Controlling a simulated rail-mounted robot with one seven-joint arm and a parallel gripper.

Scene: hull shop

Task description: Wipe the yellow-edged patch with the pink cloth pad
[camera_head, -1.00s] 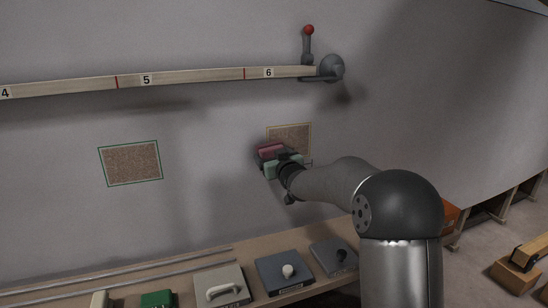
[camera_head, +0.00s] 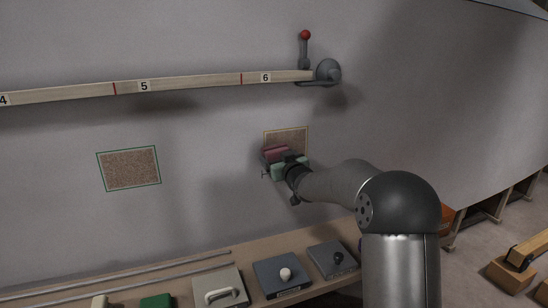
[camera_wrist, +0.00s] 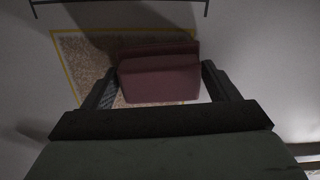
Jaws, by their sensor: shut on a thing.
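The yellow-edged patch (camera_head: 290,138) is a brown speckled rectangle on the grey wall. My gripper (camera_head: 279,160) is in front of its lower left part and hides some of it. The gripper is shut on the pink cloth pad (camera_head: 275,153). In the wrist view the pad (camera_wrist: 160,78) sits between the two fingers of my gripper (camera_wrist: 160,85), over the patch (camera_wrist: 85,60), whose left part shows with its yellow edge. I cannot tell whether the pad touches the wall.
A green-edged patch (camera_head: 129,169) is on the wall to the left. A numbered wooden rail (camera_head: 190,84) runs above, ending at a red-knobbed lever (camera_head: 305,48). Below is a bench (camera_head: 190,267) with a white-handled block (camera_head: 221,289) and knobbed boxes (camera_head: 284,276).

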